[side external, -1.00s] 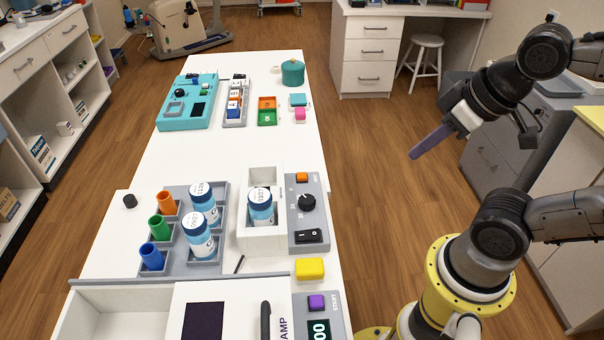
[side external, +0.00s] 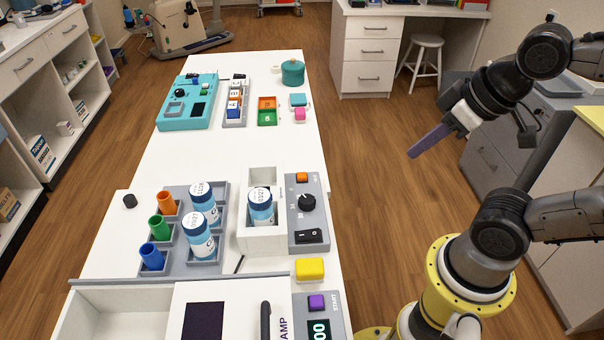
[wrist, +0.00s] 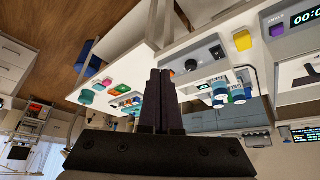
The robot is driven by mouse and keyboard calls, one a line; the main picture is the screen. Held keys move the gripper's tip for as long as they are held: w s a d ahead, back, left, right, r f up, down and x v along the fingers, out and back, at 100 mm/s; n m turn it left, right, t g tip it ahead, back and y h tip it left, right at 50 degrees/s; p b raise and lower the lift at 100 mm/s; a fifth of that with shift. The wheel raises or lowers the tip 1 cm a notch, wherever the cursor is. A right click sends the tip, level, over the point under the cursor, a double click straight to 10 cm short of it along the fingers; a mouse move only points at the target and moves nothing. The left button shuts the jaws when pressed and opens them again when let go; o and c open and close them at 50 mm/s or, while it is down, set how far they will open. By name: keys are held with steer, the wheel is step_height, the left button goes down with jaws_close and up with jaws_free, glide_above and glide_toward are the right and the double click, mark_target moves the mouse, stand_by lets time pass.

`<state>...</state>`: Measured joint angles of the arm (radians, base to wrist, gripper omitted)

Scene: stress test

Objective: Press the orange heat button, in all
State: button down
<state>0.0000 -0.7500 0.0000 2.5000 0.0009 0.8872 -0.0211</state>
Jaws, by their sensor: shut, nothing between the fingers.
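The orange heat button (side external: 302,177) is a small square at the far end of a grey control panel (side external: 321,216), beside a black knob (side external: 307,202) and a black rocker switch (side external: 309,236). A white block beside this panel holds a blue-and-white labelled jar (side external: 261,205). My gripper (side external: 412,155) is shut and empty, in the air to the right of the table, apart from the button. In the wrist view my gripper's dark fingers (wrist: 160,75) lie together, and a bit of orange shows beside their tips, mostly hidden.
A yellow block (side external: 310,269) and a purple start button (side external: 316,302) are nearer the camera. Two jars and several coloured cups stand in a grey rack (side external: 222,228) at left. A teal device (side external: 170,125) is at the far end. The table's middle is clear.

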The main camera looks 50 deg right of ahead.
steer(key=w+a+r+m+t+y, duration=0.1)
steer(key=w+a+r+t+y, duration=0.2)
steer(key=w+a+r+t, duration=0.35)
steer(key=m+g+h, duration=0.3)
steer(key=m+h, duration=0.1)
steer(key=m, duration=0.6)
glide_above(302, 176)
step_height(302, 176, down, 10)
steer(key=f, duration=0.1)
steer(key=shift+s+a+r, duration=0.1)
steer(key=shift+s+r, duration=0.15)
steer(key=shift+s, duration=0.2)
steer(key=shift+f, duration=0.1)
steer(key=shift+f, duration=4.3)
steer(key=shift+f, duration=0.2)
